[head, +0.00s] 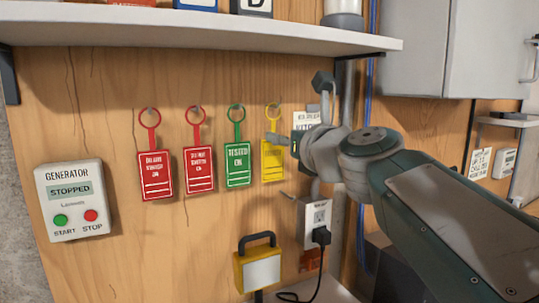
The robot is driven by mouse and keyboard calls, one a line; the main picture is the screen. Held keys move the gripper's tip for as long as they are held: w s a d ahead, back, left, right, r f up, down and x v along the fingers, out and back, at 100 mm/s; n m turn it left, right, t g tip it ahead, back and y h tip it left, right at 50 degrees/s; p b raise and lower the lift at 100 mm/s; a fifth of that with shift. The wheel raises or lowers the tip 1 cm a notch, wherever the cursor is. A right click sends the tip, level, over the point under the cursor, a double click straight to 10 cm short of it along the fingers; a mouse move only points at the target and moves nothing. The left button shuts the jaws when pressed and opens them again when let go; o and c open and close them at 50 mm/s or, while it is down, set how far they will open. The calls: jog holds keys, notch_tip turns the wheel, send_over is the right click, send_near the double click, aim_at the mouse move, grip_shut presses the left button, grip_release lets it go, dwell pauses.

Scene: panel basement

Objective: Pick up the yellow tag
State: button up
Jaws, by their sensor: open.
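The yellow tag (271,164) hangs by its ring from a hook on the wooden panel, at the right end of a row of tags. My gripper (298,111) is in front of the panel, just right of the tag. Its jaws are open, with one finger raised at upper right and the other pointing left across the tag's upper right part. That finger hides a bit of the tag. I cannot tell whether it touches the tag. Nothing shows held between the fingers.
A green tag (238,165) and two red tags (199,170) (156,175) hang to the left. A white shelf (200,30) juts out above. A yellow padlock-shaped box (257,268), an outlet (317,214) with a plug and a pipe lie below and right. A generator switch box (75,200) is at left.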

aim_at(273, 127)
jog(key=shift+r+x, duration=0.2)
jog(key=shift+x, duration=1.3)
jog(key=shift+r+x, duration=0.2)
jog(key=shift+x, duration=1.25)
jog(key=shift+d, duration=0.15)
grip_shut()
